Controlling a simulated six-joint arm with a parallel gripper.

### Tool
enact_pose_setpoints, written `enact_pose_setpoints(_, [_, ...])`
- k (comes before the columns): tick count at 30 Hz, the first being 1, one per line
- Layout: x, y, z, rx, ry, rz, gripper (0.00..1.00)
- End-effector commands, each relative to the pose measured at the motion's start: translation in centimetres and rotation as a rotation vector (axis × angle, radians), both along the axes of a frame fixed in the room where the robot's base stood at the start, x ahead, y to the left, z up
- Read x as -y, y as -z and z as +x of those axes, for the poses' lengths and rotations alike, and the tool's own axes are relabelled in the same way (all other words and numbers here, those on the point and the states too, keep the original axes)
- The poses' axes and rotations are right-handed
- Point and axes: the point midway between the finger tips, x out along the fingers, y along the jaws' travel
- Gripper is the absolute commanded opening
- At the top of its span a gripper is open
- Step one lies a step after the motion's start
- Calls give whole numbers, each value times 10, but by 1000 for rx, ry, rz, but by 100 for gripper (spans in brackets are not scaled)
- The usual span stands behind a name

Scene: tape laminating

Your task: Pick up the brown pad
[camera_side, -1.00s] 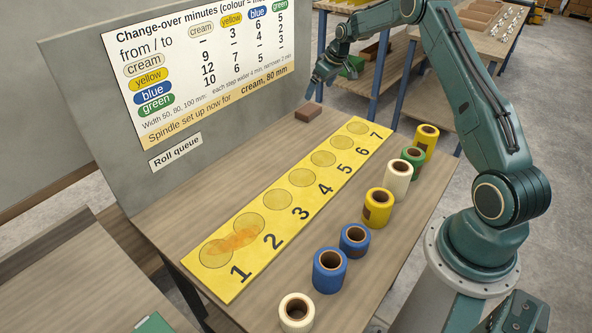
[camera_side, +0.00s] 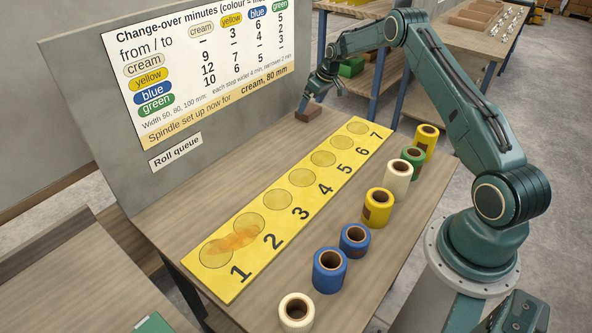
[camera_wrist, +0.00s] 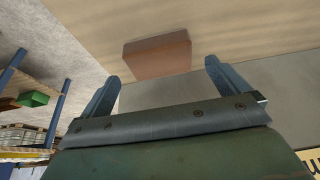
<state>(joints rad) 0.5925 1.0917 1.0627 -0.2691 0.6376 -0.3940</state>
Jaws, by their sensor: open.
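The brown pad (camera_side: 308,112) is a small block lying on the wooden table at its far end, beside the grey board. In the wrist view the brown pad (camera_wrist: 157,57) lies just beyond and between the two fingertips. My gripper (camera_side: 308,104) is right over the pad in the side view and hides part of its top. In the wrist view my gripper (camera_wrist: 162,72) is open, with the fingers apart and nothing held between them. I cannot tell whether a finger touches the pad.
A yellow numbered strip (camera_side: 330,173) with round spots and an orange smear at the low numbers lies on the table. Several rolls, such as a blue roll (camera_side: 330,270), stand along the right edge. The grey board (camera_side: 115,130) rises close beside the pad.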

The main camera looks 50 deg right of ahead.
Motion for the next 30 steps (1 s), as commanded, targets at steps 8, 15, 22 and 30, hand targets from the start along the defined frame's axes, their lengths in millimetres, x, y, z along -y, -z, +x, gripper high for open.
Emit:
enact_pose_setpoints(8, [0, 26, 12, -2, 0, 1, 100])
enact_pose_setpoints(15, [0, 37, 17, -1, 1, 1, 100])
enact_pose_setpoints(22, [0, 37, 17, -1, 1, 1, 100])
enact_pose_setpoints(30, [0, 37, 17, -1, 0, 1, 100])
